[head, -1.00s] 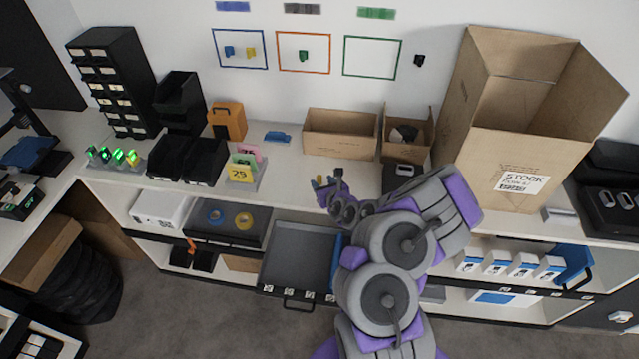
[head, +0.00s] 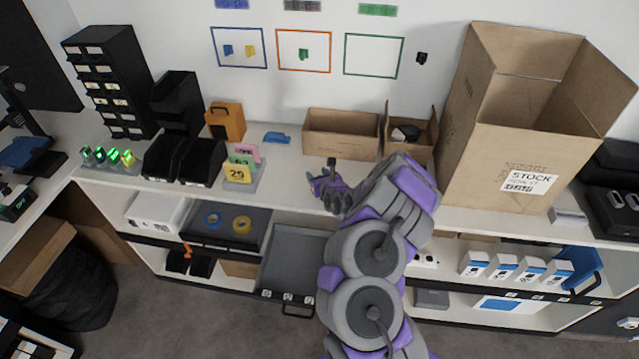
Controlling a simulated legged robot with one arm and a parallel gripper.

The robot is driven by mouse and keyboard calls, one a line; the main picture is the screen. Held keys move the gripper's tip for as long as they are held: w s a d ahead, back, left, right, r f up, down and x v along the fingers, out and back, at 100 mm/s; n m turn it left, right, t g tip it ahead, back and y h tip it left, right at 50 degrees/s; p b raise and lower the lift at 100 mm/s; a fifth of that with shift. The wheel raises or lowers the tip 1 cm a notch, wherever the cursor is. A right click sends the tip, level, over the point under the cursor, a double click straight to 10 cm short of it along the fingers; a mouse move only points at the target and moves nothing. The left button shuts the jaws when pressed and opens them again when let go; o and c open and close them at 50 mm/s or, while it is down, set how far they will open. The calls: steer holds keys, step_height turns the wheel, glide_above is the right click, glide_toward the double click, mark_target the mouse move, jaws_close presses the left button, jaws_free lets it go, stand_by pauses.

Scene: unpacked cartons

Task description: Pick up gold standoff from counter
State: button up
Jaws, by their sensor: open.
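My gripper (head: 321,170) is over the middle of the white counter (head: 285,182), in front of the small open carton. Its jaws are open, one finger standing up and the other pointing left. I cannot make out a gold standoff on the counter. It may be hidden by my gripper and arm, or too small to tell. I see nothing clearly between the fingers.
An open carton (head: 340,150), a smaller carton (head: 425,145) and a tall stock box (head: 490,165) stand along the back and right.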

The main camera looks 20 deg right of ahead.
steer(key=shift+c, duration=0.4)
jaws_close()
steer(key=shift+r, duration=0.1)
